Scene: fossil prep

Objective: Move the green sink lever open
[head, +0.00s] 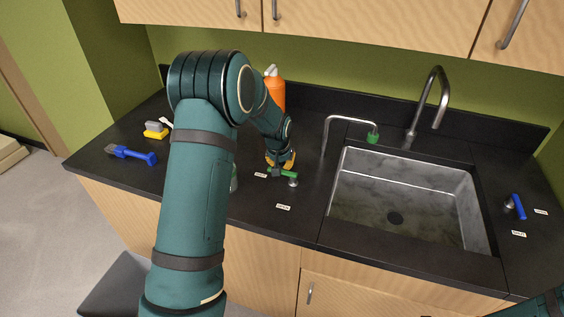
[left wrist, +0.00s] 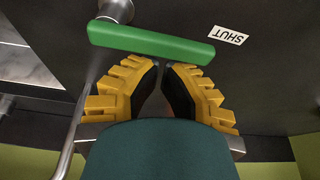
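The green sink lever (head: 285,173) sits on a round metal post (head: 293,183) on the black counter, left of the sink. Its free end points left, beside the label at its left (head: 261,175). In the left wrist view the lever (left wrist: 150,42) crosses the top, its free end beside the "SHUT" label (left wrist: 228,36). My left gripper (head: 281,164) is at the lever's far side. Its yellow fingers are together at the tips (left wrist: 161,65), with nothing seen between them. The tips are close to the lever; contact is unclear. My right gripper is out of view.
Another label (head: 283,207) lies in front of the lever. The sink (head: 405,200), a green-tipped spout (head: 373,137) and a tall faucet (head: 438,95) are to the right. A blue lever (head: 519,206) is far right. An orange bottle (head: 275,92) stands behind; brushes (head: 135,155) lie left.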

